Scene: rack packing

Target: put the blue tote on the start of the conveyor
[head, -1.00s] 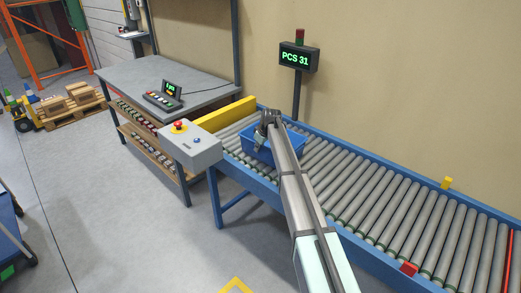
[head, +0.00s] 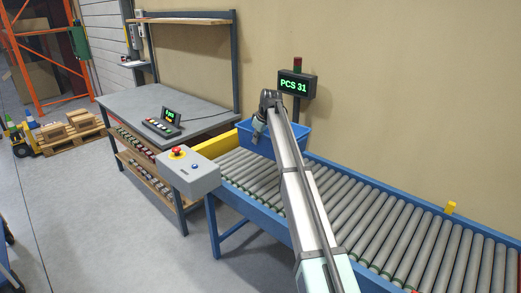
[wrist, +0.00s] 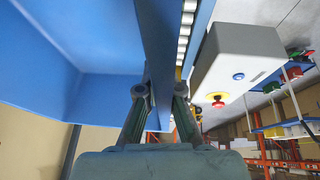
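The blue tote (head: 257,148) hangs above the left end of the roller conveyor (head: 350,214), near the wall, in the head view. My gripper (head: 259,131) is at its left rim, and my arm hides part of its front. In the wrist view the tote (wrist: 60,75) fills the upper left, and its wall runs between the two fingers of my gripper (wrist: 160,92), which are closed on it. Bare rollers show below and to the right of the tote. Its underside is not clearly visible.
A grey control box (head: 188,172) with a red button stands at the conveyor's left end, beside a yellow end bar (head: 215,145). A PCS 31 sign (head: 297,84) rises behind the tote. A grey workbench (head: 165,105) stands to the left.

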